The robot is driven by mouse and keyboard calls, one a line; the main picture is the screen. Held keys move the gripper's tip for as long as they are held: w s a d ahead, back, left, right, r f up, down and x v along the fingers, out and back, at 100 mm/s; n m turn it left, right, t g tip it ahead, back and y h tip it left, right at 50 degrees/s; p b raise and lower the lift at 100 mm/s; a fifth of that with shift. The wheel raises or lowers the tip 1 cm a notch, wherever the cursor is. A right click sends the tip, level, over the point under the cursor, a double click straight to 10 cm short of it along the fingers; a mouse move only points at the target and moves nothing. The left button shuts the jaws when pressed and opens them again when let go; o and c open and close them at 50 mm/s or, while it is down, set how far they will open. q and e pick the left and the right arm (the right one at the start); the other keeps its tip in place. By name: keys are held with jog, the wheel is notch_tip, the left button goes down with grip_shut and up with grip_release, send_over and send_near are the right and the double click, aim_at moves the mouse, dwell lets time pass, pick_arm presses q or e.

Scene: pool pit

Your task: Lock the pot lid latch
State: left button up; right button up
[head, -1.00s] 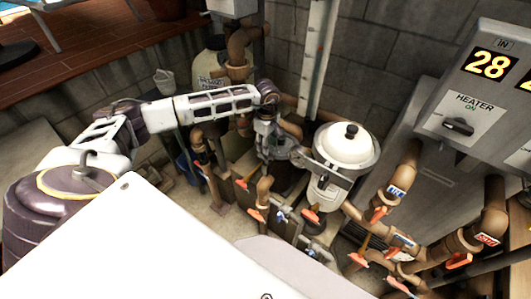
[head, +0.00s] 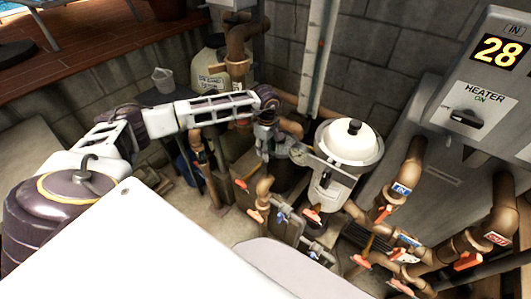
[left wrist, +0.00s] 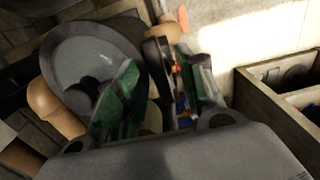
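The white pot (head: 328,190) stands right of my left arm in the head view, with its round white lid (head: 348,142) and black knob on top. A small dark handle-like part, perhaps the latch (head: 323,176), shows on the pot's front. My left gripper (head: 290,151) is just left of the pot, small and partly lost among the pipes. In the left wrist view its two green-padded fingers (left wrist: 165,90) are apart. A dark upright part (left wrist: 155,60) shows between or behind them; contact cannot be told. A grey round surface (left wrist: 85,60) lies left of the fingers. My right gripper is out of view.
Brown pipes with orange valve handles (head: 313,215) crowd the space below and right of the pot. The heater box (head: 470,100) stands at the right. A block wall (head: 380,70) is behind. A wooden-edged box (left wrist: 270,100) shows at right in the wrist view.

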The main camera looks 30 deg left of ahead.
pick_arm(q)
jog(key=shift+r, duration=0.25)
jog(key=shift+r+p, duration=0.95)
jog(key=shift+r, duration=0.85)
jog(key=shift+a, duration=0.1)
